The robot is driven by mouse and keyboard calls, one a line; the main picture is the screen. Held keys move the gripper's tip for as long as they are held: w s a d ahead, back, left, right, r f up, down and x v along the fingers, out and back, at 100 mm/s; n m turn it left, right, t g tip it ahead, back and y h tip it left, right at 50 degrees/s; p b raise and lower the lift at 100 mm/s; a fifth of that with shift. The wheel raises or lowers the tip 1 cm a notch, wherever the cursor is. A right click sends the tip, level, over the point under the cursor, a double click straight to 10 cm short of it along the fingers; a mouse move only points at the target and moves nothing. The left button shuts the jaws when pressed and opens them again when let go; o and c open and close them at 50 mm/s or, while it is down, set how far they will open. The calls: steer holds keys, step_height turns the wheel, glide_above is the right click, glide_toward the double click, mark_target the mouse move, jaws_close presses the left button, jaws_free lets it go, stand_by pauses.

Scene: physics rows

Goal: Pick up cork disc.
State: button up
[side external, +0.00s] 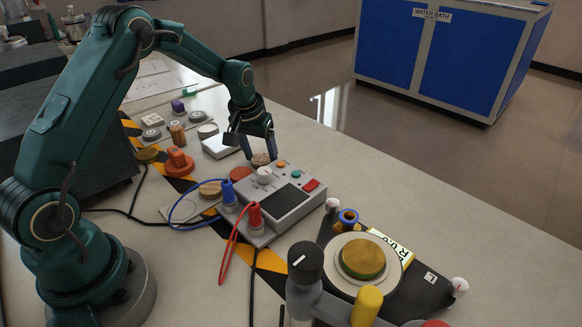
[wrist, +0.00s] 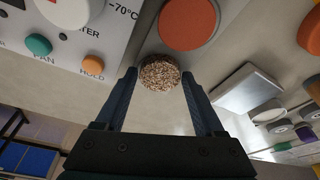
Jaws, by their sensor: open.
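The cork disc (wrist: 160,73) is a small, round, speckled brown piece. In the wrist view it shows between the tips of my gripper (wrist: 163,88), whose two fingers stand apart on either side of it. In the side view the cork disc (side external: 260,159) sits on the bench just behind the grey meter box, below my gripper (side external: 259,152). My gripper is open and points down at it. I cannot tell whether either finger touches the disc.
The grey meter box (side external: 297,200) with knobs and cables stands close to the disc. An orange-red disc (wrist: 188,24) lies beside the cork. A pale square block (wrist: 247,88) is nearby. Several small items stand farther left.

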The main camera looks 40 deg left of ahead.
steer(key=c, duration=1)
steer(key=shift+r, duration=0.1)
